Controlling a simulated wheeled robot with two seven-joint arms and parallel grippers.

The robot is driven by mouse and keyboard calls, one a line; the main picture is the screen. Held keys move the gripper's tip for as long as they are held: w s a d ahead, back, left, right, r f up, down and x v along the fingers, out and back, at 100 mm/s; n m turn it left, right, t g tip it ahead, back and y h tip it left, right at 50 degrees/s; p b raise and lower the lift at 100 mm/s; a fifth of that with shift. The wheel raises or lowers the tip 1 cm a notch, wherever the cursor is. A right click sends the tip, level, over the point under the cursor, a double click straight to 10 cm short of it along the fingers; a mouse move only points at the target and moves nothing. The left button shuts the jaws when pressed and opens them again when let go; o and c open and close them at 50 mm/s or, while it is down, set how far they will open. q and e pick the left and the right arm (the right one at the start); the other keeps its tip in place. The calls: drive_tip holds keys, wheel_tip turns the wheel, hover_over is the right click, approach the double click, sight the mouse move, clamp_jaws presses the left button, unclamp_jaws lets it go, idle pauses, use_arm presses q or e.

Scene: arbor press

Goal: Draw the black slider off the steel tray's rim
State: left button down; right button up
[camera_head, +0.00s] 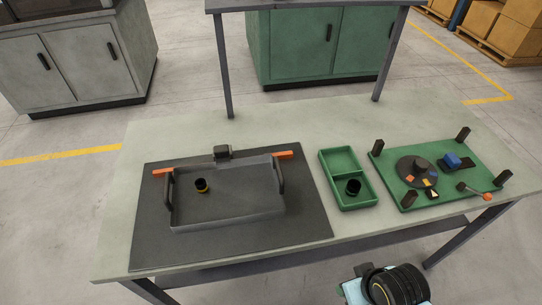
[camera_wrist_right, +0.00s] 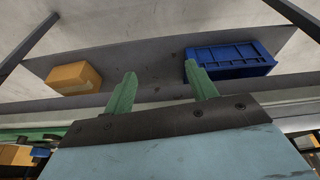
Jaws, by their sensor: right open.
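The steel tray (camera_head: 228,212) is a shallow grey tray with dark upright handles at its left and right ends, lying on a dark mat (camera_head: 315,218). The black slider (camera_head: 222,152) is a small dark block at the tray's far rim, left of its middle; how it grips the rim is too small to tell. A small black cup with a yellowish base (camera_head: 202,185) stands inside the tray. My right gripper (camera_wrist_right: 162,88) shows in the right wrist view with two green fingers apart and nothing between them. It is away from the tray. My left gripper is not in view.
Right of the mat are a green two-part bin (camera_head: 341,160) holding a black cup (camera_head: 353,187), and a green fixture board (camera_head: 400,190) with posts. The right wrist view shows a blue crate (camera_wrist_right: 230,58) and a cardboard box (camera_wrist_right: 74,78).

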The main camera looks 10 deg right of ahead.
wheel_tip(320, 180, down, 14)
drive_tip(key=s+g, duration=0.1)
drive_tip(key=s, duration=0.2)
drive_tip(key=s+d+f+g, duration=0.1)
drive_tip(key=s+d+f, duration=0.2)
drive_tip(key=s+f, duration=1.4)
drive_tip(key=shift+f+g, duration=0.3)
drive_tip(key=shift+f, duration=0.1)
drive_tip(key=shift+s, duration=0.1)
